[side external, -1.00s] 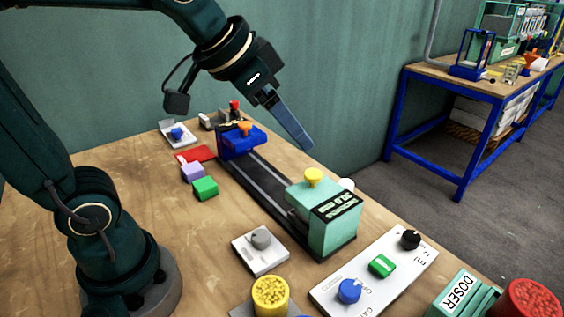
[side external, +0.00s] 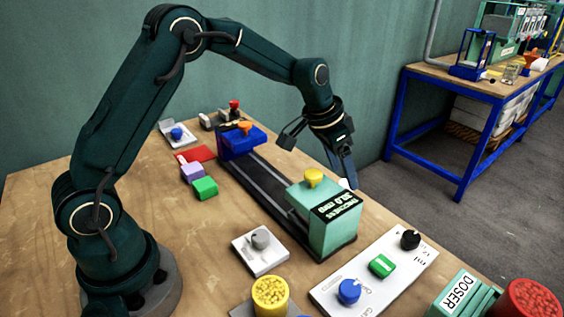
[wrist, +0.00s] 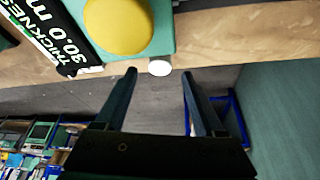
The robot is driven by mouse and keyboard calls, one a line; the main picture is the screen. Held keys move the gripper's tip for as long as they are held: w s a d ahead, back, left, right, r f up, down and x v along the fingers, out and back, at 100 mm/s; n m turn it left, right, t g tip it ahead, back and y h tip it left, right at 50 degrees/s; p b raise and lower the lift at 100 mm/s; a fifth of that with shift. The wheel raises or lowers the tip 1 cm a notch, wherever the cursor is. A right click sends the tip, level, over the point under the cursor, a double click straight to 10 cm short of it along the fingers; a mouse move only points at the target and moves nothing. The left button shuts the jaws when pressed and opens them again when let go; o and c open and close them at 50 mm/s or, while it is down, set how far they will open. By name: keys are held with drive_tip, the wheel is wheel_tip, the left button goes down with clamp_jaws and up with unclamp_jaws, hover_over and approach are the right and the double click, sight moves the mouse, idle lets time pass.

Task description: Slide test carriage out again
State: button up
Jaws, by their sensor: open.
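A dark rail track (side external: 268,190) runs across the bench. A blue block with an orange knob (side external: 240,142) stands at its far end. A teal housing (side external: 330,227) with a yellow knob (side external: 313,178) and a thickness display (side external: 337,208) stands at its near end. I cannot tell which part is the test carriage. A small white round knob (wrist: 159,67) shows beside the housing. My gripper (wrist: 159,71) is open and points down just behind the housing. In the wrist view the white knob appears between the fingertips, with no visible contact. In the side view (side external: 347,184) a finger partly covers it.
A white control panel (side external: 375,268) with knobs and a green button lies at the front right. A grey-knob box (side external: 261,251) and a yellow-filled cup (side external: 270,295) stand in front. Small coloured blocks (side external: 198,180) lie left of the rail. The bench edge is close behind the housing.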

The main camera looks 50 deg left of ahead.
drive_tip(key=shift+x, duration=1.45)
clamp_jaws()
drive_tip(key=shift+a, duration=0.15)
